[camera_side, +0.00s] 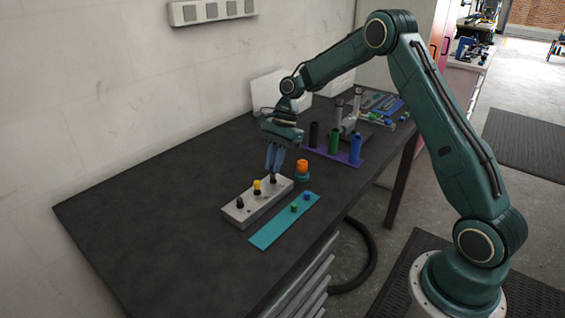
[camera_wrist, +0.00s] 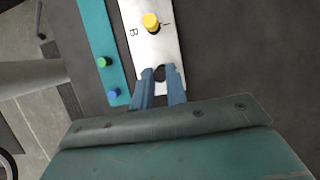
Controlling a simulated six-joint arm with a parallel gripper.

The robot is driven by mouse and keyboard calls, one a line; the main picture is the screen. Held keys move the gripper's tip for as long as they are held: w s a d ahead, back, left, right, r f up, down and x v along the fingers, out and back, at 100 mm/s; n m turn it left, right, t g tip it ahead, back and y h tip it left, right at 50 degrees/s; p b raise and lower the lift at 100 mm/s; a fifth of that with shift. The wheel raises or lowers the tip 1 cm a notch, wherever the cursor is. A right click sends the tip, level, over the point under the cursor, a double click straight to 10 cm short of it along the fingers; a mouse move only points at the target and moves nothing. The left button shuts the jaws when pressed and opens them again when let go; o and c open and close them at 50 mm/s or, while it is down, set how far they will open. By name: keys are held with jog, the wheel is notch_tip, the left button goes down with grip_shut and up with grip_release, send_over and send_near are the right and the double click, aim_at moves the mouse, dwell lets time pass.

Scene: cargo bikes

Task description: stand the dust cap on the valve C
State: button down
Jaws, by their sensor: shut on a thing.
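A pale grey block (camera_side: 258,205) on the dark bench carries a row of upright valves; it also shows in the wrist view (camera_wrist: 141,47). The middle one, beside the letter B, wears a yellow cap (camera_side: 257,187). A dark post (camera_side: 240,203) stands at the block's near left end. My gripper (camera_side: 274,171) points down over the far right end, its blue fingers closed around a small dark piece, seen between the fingertips in the wrist view (camera_wrist: 160,73). I take this for the dust cap. The fingers hide much of it and the valve there; I cannot tell whether they touch.
A teal strip (camera_side: 270,232) with a green cap (camera_side: 294,209) and a blue cap (camera_side: 307,196) lies beside the block. An orange-topped piece (camera_side: 302,167) stands close to my gripper. A purple rack (camera_side: 343,157) holds upright cylinders behind. The bench's left side is clear.

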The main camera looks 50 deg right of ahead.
jog(key=shift+f, duration=0.6)
dwell(0.8)
jog(key=c, duration=1.3)
grip_release()
jog(key=shift+v, duration=6.9)
